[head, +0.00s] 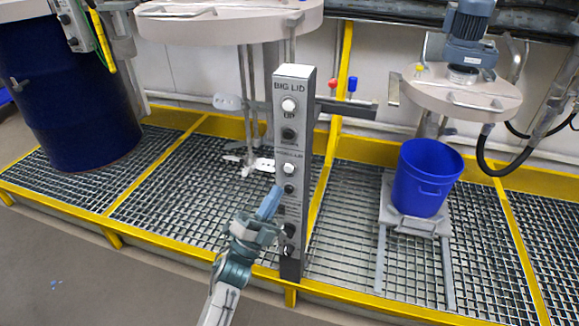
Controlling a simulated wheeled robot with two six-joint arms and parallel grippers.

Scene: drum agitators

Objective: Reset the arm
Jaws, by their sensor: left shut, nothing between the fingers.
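My left gripper (269,203) comes up from the bottom of the head view on its arm. It is shut and empty, with its blue fingertips in front of the lower part of a grey control panel (293,110). The panel is a tall post labelled "BIG LID" with a column of white and dark buttons. The gripper hides part of the lower buttons. I cannot tell whether the fingertips touch the panel. My right gripper is not in view.
A large lid (230,22) with an agitator hangs behind the panel. A smaller motorised lid (462,92) is above a blue bucket (425,180) at right. A dark blue drum (62,95) stands at left. Yellow-edged grating (165,205) covers the platform; grey floor is in front.

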